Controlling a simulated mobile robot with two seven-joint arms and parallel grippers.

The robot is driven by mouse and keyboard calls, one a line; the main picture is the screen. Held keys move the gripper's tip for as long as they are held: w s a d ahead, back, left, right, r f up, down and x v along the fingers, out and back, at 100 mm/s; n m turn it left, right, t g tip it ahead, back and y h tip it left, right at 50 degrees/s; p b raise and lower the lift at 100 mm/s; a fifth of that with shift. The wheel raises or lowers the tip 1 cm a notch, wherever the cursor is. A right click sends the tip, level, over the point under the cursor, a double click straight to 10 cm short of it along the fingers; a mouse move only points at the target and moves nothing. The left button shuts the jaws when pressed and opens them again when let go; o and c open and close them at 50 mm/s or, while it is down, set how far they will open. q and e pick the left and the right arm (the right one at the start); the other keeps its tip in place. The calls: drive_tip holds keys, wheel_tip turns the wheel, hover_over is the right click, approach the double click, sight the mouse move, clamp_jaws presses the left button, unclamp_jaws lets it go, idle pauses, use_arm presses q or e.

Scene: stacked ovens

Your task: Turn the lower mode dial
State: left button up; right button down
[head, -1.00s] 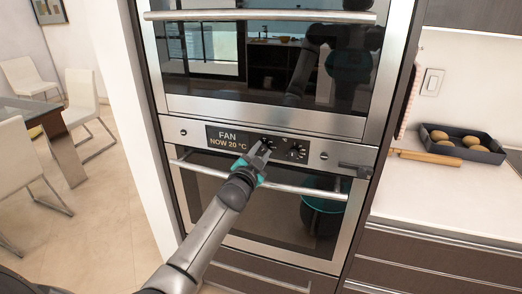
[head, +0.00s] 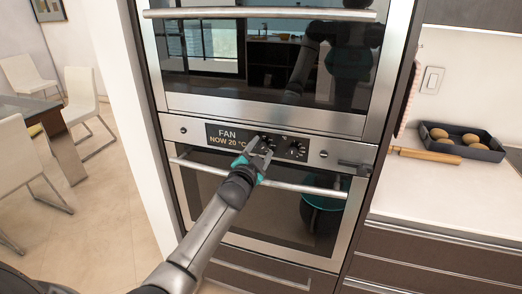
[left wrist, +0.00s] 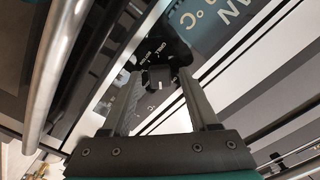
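The lower oven's panel shows "FAN NOW 20 °C" on its dark display (head: 226,137). The mode dial (head: 266,140) is just right of the display, partly hidden by my left gripper. A second dial (head: 297,150) is farther right and uncovered. My left gripper (head: 262,148) is at the panel in front of the mode dial. In the left wrist view, the two fingers (left wrist: 162,80) are apart, with the dial's knob (left wrist: 160,77) between their tips. Gaps show on both sides of the knob. My right gripper is not in view.
The lower oven's handle bar (head: 300,190) runs below the dials, close under my left gripper. The upper oven (head: 265,60) is above. At right, a counter (head: 440,200) holds a dark tray (head: 485,150) and a rolling pin (head: 425,155).

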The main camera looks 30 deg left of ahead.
use_arm(q)
drive_tip(key=p+v, duration=0.1)
drive_tip(key=v, duration=1.4)
drive_tip(key=shift+p, duration=0.4)
drive_tip(key=shift+s+f, duration=0.1)
drive_tip(key=shift+s, duration=0.05)
drive_tip(key=s+d+f+n+g+h+b, duration=0.1)
drive_tip(key=s+d+f+g, duration=0.15)
drive_tip(key=f, duration=0.85)
drive_tip(key=s+d+f+g+h, duration=0.1)
drive_tip(key=s+d+f+g, duration=0.2)
drive_tip(key=f, duration=0.8)
drive_tip(key=s+d+f+n+g+h+b, duration=0.15)
drive_tip(key=s+f, duration=0.25)
drive_tip(key=f, duration=0.7)
drive_tip(key=s+d+f+g, duration=0.2)
drive_tip(key=s+f, duration=0.4)
drive_tip(key=s, duration=0.4)
drive_tip(key=s+d+f+n+g+b, duration=0.1)
drive_tip(key=s+d+f+g, duration=0.1)
drive_tip(key=s+f+g, duration=0.2)
drive_tip(key=s+d+f+g, duration=0.3)
drive_tip(key=s+f, duration=0.7)
drive_tip(key=s, duration=0.8)
drive_tip(key=shift+f+h, duration=0.25)
drive_tip(key=shift+h, duration=0.2)
